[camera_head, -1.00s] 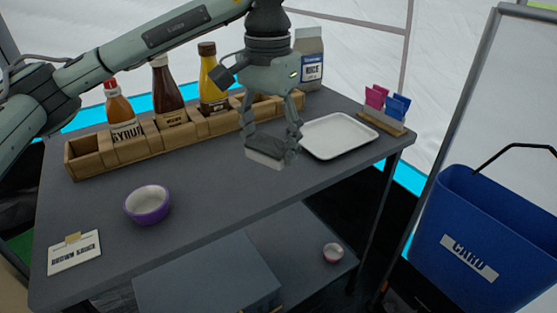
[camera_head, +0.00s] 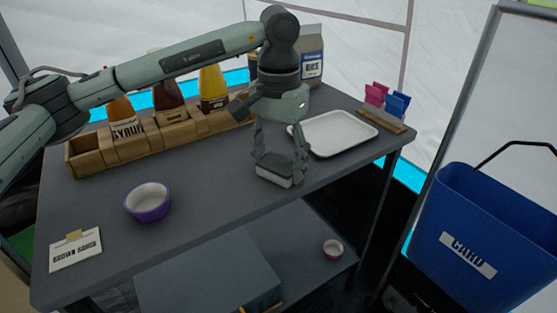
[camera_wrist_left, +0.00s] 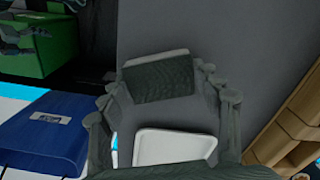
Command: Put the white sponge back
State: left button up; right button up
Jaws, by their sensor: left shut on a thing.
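The white sponge (camera_head: 274,180) has a dark grey top face and a pale lower side. My left gripper (camera_head: 280,163) points down and is shut on it, just over or on the grey tabletop; I cannot tell whether the sponge touches the table. In the left wrist view the sponge (camera_wrist_left: 160,80) sits between the two fingertips, with its dark face towards the camera and a pale edge showing. It is left of and in front of the white tray (camera_head: 340,134), which looks empty.
Behind stands a wooden bottle rack (camera_head: 87,158) with sauce bottles. A purple bowl (camera_head: 148,203) and a label card (camera_head: 75,250) are at left. A blue bin (camera_head: 480,230) stands right.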

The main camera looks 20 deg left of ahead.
aim_at(279, 164)
pick_arm(q)
jog(key=o, duration=0.8)
jog(key=shift+c, duration=0.2)
jog(key=shift+o, duration=1.3)
jog(key=shift+r, duration=0.1)
pick_arm(e)
jog(key=shift+s+d, duration=0.3)
jog(key=shift+s, duration=0.1)
pick_arm(q)
jog(key=shift+r, duration=0.5)
notch_tip(279, 164, up, 11)
pick_arm(e)
jog(key=shift+a+f, duration=0.1)
jog(key=shift+f, duration=0.25)
pick_arm(q)
jog(key=shift+r, duration=0.1)
